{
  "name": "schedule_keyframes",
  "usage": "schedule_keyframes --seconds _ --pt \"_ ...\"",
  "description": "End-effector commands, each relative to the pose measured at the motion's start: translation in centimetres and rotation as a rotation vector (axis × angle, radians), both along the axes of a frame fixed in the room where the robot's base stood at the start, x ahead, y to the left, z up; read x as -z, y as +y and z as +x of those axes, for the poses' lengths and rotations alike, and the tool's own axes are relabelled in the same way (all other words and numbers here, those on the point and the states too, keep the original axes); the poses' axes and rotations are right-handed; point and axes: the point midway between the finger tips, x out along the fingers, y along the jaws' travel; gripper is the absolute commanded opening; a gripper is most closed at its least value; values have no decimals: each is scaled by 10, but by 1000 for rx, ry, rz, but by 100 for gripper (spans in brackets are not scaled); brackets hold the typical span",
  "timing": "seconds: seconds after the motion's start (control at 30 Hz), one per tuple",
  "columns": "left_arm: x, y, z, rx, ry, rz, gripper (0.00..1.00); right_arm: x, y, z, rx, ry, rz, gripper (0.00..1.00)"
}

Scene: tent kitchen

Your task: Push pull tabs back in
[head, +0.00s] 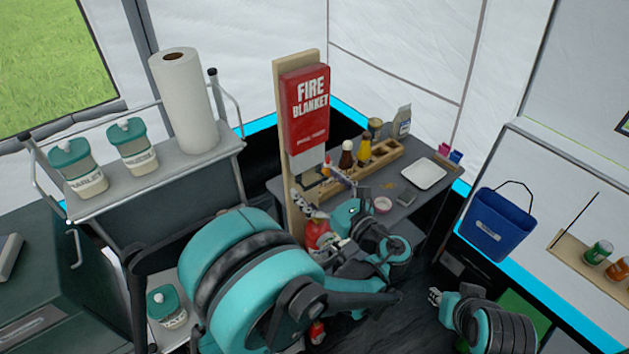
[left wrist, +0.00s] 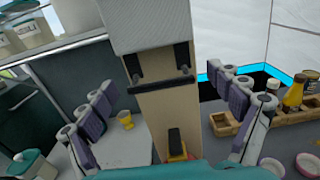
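A red fire blanket case (head: 306,108) is mounted on an upright wooden board (head: 282,100). A pale grey part (head: 306,158) shows below the red case; in the left wrist view a grey panel (left wrist: 150,28) sits at the top. Under it, two black tabs (left wrist: 183,56) hang against the wood, the left one (left wrist: 132,68) shorter in view. A black bar (left wrist: 160,82) crosses below them. My left gripper (head: 318,188) is open, below and in front of the case; its fingers (left wrist: 166,84) stand apart either side of the board, touching nothing visible. My right gripper (head: 435,296) is low at right, away from the case.
A counter to the right holds bottles (head: 364,148), a wooden rack (head: 385,158) and a white tray (head: 424,173). A shelf (head: 150,180) with a paper roll (head: 184,100) and jars is at left. A blue bin (head: 497,224) hangs right.

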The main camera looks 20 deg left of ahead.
Motion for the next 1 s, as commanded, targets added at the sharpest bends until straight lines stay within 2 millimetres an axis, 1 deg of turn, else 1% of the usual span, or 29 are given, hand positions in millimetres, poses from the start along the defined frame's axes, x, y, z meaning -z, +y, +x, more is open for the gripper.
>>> schedule_keyframes --seconds 0.03,0.07,0.1,0.17,0.2,0.23,0.27,0.37,0.43,0.6,0.7,0.77,1.0 --pt "0 0 0 0 0 0 76 0 0 0 0 0 0 30" --pt "0 0 0 0 0 0 68 0 0 0 0 0 0 30" --pt "0 0 0 0 0 0 57 0 0 0 0 0 0 30" --pt "0 0 0 0 0 0 41 0 0 0 0 0 0 30" --pt "0 0 0 0 0 0 31 0 0 0 0 0 0 30" --pt "0 0 0 0 0 0 23 0 0 0 0 0 0 30" --pt "0 0 0 0 0 0 18 0 0 0 0 0 0 30" --pt "-3 1 0 -1 0 0 18 -2 0 0 0 0 0 30" --pt "-12 1 0 0 -1 1 18 -7 0 0 0 0 0 30" --pt "-46 1 0 0 -1 1 18 -28 0 0 0 0 0 30" --pt "-62 1 0 0 -1 1 18 -37 0 0 0 0 0 30" --pt "-64 1 0 -1 -1 2 18 -37 0 0 0 0 0 30" --pt "-64 0 1 0 -3 5 18 -35 0 0 0 0 0 30"
